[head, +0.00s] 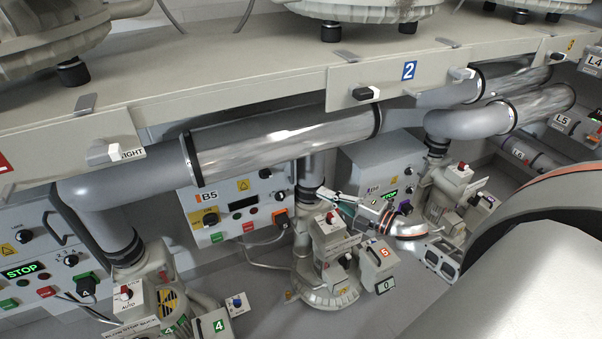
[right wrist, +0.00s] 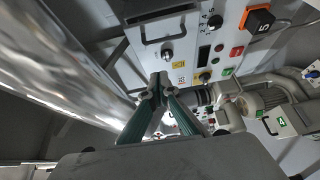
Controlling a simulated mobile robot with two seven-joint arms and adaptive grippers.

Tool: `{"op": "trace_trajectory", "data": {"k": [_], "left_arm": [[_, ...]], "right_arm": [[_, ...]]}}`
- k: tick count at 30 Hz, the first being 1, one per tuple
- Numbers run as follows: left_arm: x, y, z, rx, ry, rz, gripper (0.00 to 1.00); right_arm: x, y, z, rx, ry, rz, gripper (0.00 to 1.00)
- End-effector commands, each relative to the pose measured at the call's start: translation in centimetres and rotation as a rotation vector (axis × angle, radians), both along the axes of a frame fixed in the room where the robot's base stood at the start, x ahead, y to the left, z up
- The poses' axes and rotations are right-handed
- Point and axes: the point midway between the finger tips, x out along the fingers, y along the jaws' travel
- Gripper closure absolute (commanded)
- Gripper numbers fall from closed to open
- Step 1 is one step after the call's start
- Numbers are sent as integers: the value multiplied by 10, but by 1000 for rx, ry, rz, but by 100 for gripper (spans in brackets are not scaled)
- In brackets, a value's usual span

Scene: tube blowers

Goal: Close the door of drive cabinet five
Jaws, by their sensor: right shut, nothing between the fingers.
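Drive cabinet five is the grey box marked B5 (head: 235,208), below the shiny horizontal pipe in the head view. Its front carries a small display, coloured buttons and an orange switch. In the right wrist view its front panel (right wrist: 190,45) fills the upper middle, with the orange switch marked 5 (right wrist: 258,22). I cannot tell whether its door stands ajar. My right gripper (head: 322,194) is to the right of the cabinet in the head view. In the wrist view its green fingers (right wrist: 160,80) meet at the tips, shut and empty, by the panel's lower edge. The left gripper is not in view.
A large pipe (head: 285,140) and a shelf edge (head: 290,95) overhang the cabinets. Cabinet four's STOP panel (head: 35,265) is at left.

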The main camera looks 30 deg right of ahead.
Motion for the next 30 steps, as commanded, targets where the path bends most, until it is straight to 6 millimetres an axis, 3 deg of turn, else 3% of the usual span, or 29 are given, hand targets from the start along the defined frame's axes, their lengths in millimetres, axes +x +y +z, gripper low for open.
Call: {"op": "trace_trajectory", "data": {"k": [14,15,22,30], "left_arm": [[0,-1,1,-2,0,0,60],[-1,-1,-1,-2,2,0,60],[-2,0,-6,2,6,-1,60],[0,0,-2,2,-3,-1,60]], "right_arm": [[84,31,1,0,-3,2,100],[90,26,-1,-2,-2,0,100],[112,15,-2,0,0,1,100],[117,12,-1,0,0,2,100]]}}
